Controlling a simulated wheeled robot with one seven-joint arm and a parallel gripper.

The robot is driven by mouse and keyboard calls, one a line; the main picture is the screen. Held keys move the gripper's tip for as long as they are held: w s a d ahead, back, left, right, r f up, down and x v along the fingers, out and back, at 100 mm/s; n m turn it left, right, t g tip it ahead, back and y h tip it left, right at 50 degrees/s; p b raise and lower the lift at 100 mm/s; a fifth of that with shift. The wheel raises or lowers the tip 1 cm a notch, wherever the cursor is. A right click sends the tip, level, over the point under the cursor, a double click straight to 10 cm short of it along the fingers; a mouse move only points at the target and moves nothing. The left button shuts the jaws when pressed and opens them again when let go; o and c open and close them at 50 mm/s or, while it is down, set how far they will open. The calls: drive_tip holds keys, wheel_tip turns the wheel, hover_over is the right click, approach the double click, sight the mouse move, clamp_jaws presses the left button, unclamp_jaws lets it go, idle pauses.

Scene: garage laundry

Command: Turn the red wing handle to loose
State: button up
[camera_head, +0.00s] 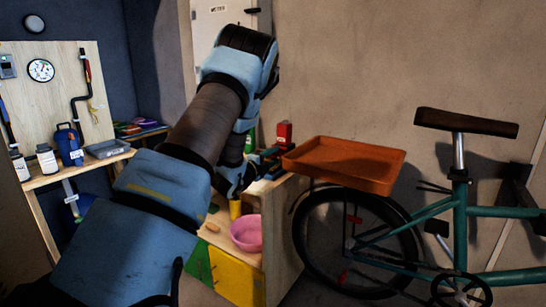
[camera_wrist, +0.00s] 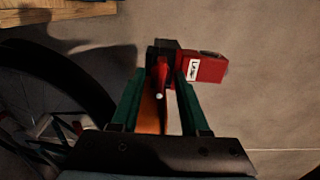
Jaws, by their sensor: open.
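The red wing handle (camera_wrist: 161,72) shows as a narrow upright red piece in the wrist view, in front of a dark block (camera_wrist: 165,46). A red box with a white label (camera_wrist: 207,67) is just right of it; the label is too small to read. My gripper (camera_wrist: 160,83) is open, its two green fingers on either side of the handle. I see gaps at both sides, and cannot tell how deep the handle sits between them.
An orange tray (camera_head: 343,165) stands above the rear wheel of a green bicycle (camera_head: 440,215), right of my gripper. A red container (camera_head: 284,132) stands behind the tray's left end. A workbench (camera_head: 80,169) is at left.

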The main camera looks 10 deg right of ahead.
drive_tip(key=shift+c, duration=0.3)
clamp_jaws()
drive_tip(key=shift+f+n+b, duration=0.1)
drive_tip(key=shift+n+b, duration=0.3)
drive_tip(key=shift+b, duration=0.05)
drive_tip(key=n+b, duration=0.9)
drive_tip(key=n, duration=0.7)
drive_tip(key=shift+n, duration=0.6)
drive_tip(key=shift+o, duration=0.3)
unclamp_jaws()
